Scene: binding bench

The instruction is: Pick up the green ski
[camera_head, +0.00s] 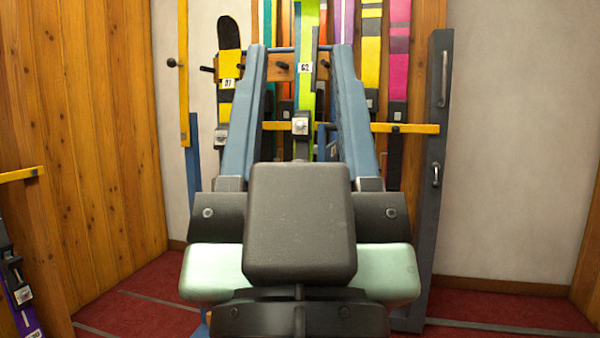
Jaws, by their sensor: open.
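The green ski (307,88) stands upright in the rack, near the middle of the head view. It is lime green with a white "62" label, and a grey binding sits lower on it. My gripper (300,58) is open, with its two long blue-grey fingers reaching forward to the left and right of the green ski in the picture. I cannot tell whether the fingertips reach as far as the ski. The dark body of my gripper hides the ski's lower end.
A black-and-yellow ski (229,85) stands to the left, and yellow (371,50) and pink (399,60) skis to the right. A yellow rail (400,128) crosses the rack. A tall dark grey panel (430,200) stands at right. A purple ski (22,300) shows at lower left.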

